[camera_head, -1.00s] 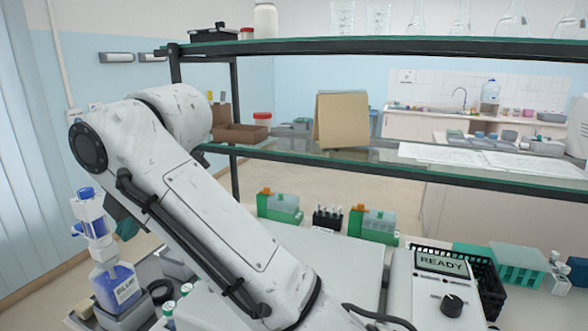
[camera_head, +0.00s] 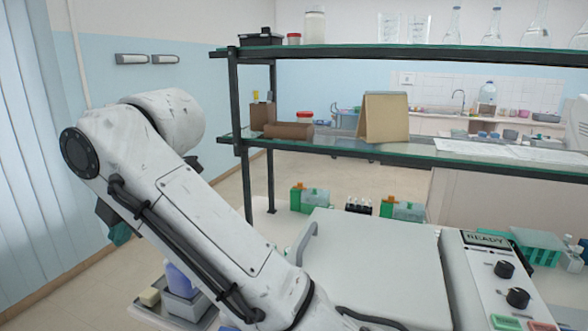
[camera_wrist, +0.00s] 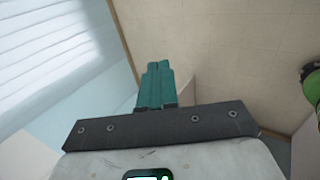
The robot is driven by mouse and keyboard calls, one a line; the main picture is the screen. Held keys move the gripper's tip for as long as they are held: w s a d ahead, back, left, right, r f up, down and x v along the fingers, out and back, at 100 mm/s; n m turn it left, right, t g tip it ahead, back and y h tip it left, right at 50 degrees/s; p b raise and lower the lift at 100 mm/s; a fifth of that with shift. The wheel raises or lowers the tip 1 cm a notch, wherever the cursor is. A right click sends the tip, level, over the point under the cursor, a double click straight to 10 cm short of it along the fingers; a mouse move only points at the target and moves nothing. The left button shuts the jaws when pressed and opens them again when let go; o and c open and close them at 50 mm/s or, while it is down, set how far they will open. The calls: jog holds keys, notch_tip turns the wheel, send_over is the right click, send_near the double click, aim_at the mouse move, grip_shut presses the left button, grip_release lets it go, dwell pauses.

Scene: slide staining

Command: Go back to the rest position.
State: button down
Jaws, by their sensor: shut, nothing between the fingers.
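My gripper (camera_head: 119,234) hangs at the left of the head view, mostly hidden behind my white arm; a teal fingertip shows below the arm. In the wrist view, the two teal fingers (camera_wrist: 154,86) lie side by side, shut, with nothing between them. They are over open floor and beside the pale blue wall, apart from the bench things.
A blue bottle (camera_head: 178,278) stands on a tray at the lower left, partly behind my arm. A device with knobs (camera_head: 495,275) is at the right. A glass-topped shelf rack (camera_head: 240,145) stands behind the bench. A green rounded thing (camera_wrist: 313,84) edges into the wrist view.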

jog(key=s+d+f+m+h, duration=0.1)
jog(key=s+d+f+m, duration=0.2)
jog(key=d+f+m, duration=0.9)
jog(key=s+d+f+m, duration=0.3)
jog(key=d+f+m, duration=0.3)
jog(key=d+f, duration=1.15)
jog(key=s+d+f+m+h, duration=0.2)
jog(key=s+d+f+m, duration=0.2)
jog(key=s+d, duration=0.4)
jog(key=s+d+f+m+g+h, duration=0.1)
jog(key=s+d+f+m, duration=0.3)
jog(key=s+d, duration=0.4)
jog(key=s+d+f+m+h, duration=0.3)
jog(key=s+d+f+m, duration=0.2)
jog(key=s+d, duration=0.3)
jog(key=s+m, duration=0.1)
jog(key=s, duration=0.2)
jog(key=shift+s+d+m, duration=0.15)
jog(key=shift+s+m, duration=0.15)
jog(key=c, duration=1.8)
grip_release()
jog(key=shift+f, duration=0.1)
